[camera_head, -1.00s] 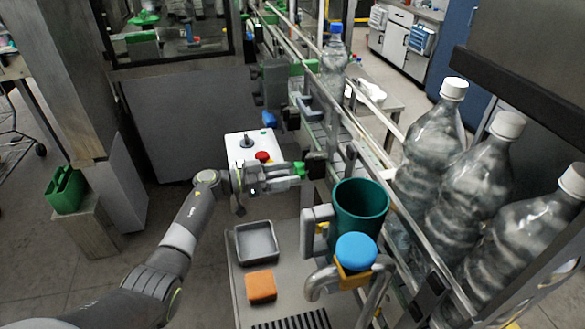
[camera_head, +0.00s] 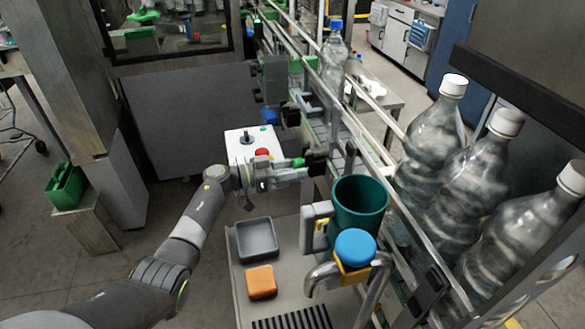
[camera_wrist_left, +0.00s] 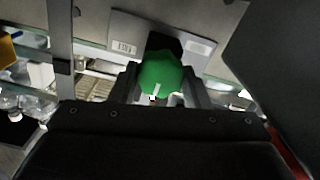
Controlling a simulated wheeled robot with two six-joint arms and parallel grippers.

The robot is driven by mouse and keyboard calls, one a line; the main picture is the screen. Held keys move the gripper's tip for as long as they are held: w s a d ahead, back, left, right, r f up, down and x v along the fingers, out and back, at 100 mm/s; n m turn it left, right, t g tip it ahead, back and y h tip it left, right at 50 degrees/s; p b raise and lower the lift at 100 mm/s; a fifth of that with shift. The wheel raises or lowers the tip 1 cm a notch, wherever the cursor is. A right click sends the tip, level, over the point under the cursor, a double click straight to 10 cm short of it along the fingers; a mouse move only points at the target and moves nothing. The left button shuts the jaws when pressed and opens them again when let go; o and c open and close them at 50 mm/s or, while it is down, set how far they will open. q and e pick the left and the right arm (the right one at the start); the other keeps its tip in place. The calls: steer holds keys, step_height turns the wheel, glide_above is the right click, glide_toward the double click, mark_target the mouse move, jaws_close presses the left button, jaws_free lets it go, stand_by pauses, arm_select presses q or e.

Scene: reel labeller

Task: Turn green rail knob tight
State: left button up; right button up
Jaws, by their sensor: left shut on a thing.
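The green rail knob (camera_wrist_left: 160,74) sits between the two fingers of my left gripper in the left wrist view, with a short white mark on it. In the head view only a small green part of the knob (camera_head: 299,162) shows, at the conveyor's near side. My left gripper (camera_head: 292,170) reaches in from the left and is shut on the knob. A dark block lies just behind the knob. My right gripper is not in view.
A white control box with a red button (camera_head: 262,153) stands behind my left gripper. A teal cup (camera_head: 359,205) and a blue cap (camera_head: 355,247) are close on the right. A grey tray (camera_head: 257,240) and orange block (camera_head: 261,282) lie in front. Large bottles (camera_head: 432,130) stand beyond the rails.

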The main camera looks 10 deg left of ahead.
arm_select(q)
steer(key=m, duration=0.4)
steer(key=shift+b, duration=0.3)
steer(key=shift+m, duration=0.8)
steer(key=o, duration=1)
steer(key=shift+c, duration=0.2)
steer(key=shift+a, duration=0.1)
steer(key=b+v, duration=0.4)
steer(key=v, duration=1.3)
